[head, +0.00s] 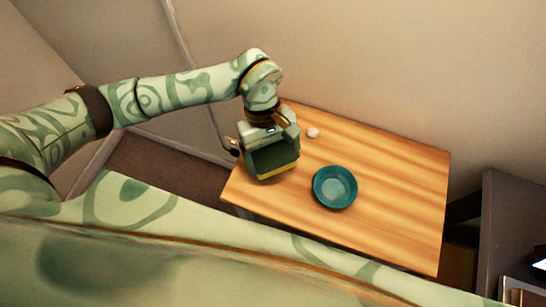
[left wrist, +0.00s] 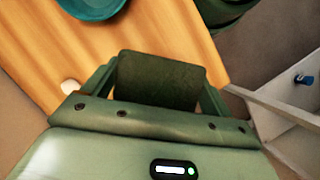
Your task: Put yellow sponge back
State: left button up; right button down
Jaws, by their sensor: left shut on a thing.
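The yellow sponge (head: 279,173) has a dark green top face and a yellow lower edge. My left gripper (head: 271,150) is shut on it at the left end of the wooden table (head: 400,167). I cannot tell whether the sponge touches the tabletop. In the left wrist view, the sponge's dark green face (left wrist: 160,80) sits between the two fingers, and its yellow side is hidden. My right gripper is not in view.
A teal bowl (head: 335,187) stands on the table to the right of the sponge. A small white object (head: 313,132) lies near the back edge. The table's right part is clear. A dark cabinet (head: 512,225) stands at the far right.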

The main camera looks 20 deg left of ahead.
aim_at(273, 160)
pick_arm(q)
jog(key=f, duration=0.2)
jog(key=f+b, duration=0.1)
jog(key=shift+w+a+f, duration=0.2)
jog(key=shift+w+f, duration=0.15)
jog(key=shift+f, duration=0.25)
jog(key=shift+f, duration=0.1)
jog(key=o, duration=0.7)
jog(key=shift+r, duration=0.2)
jog(key=p+v, duration=0.2)
jog(key=v, duration=1)
